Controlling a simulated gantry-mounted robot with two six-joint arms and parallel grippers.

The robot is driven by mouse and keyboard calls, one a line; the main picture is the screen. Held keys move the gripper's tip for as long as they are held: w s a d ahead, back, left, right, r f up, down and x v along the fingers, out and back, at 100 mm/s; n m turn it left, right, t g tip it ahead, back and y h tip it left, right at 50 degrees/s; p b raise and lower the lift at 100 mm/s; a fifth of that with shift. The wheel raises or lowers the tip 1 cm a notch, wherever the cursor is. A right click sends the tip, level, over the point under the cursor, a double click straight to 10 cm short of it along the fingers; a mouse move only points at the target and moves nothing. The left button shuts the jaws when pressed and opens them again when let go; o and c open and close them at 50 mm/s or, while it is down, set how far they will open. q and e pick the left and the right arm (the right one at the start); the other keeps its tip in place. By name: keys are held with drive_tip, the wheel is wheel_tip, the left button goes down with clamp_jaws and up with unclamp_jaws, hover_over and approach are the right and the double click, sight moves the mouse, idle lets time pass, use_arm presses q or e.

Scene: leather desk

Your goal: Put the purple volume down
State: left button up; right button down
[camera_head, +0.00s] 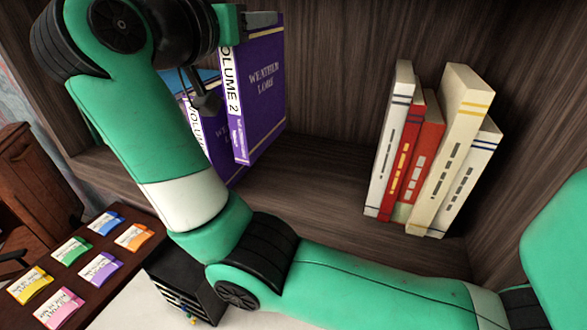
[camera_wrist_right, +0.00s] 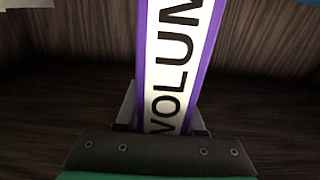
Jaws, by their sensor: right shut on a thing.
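The purple volume (camera_head: 262,95), marked "VOLUME 2" and "Weather Lore", is upright and slightly tilted in the head view. My right gripper (camera_head: 258,20) is shut on it near its top, at the spine. In the right wrist view the white-and-purple spine (camera_wrist_right: 172,65) sits between my fingers. A second purple volume (camera_head: 196,125) stands behind and left of it, mostly hidden by my right arm and the held book. Whether the held book's bottom touches the shelf floor is unclear. My left gripper is out of view.
A blue book (camera_head: 203,75) shows behind the purple ones. Cream and red books (camera_head: 425,150) lean together at the right of the shelf (camera_head: 325,175). The shelf floor between the groups is clear. Colored cards (camera_head: 100,268) and a dark organizer (camera_head: 180,285) lie lower left.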

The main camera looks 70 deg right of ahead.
sight(258, 88)
wheel_tip(258, 88, down, 6)
drive_tip(key=shift+a+r+p, duration=0.1)
drive_tip(key=shift+r+p, duration=0.15)
drive_tip(key=shift+p, duration=0.05)
drive_tip(key=shift+f, duration=2.25)
drive_tip(key=c, duration=0.5)
unclamp_jaws()
drive_tip(key=shift+f, duration=0.15)
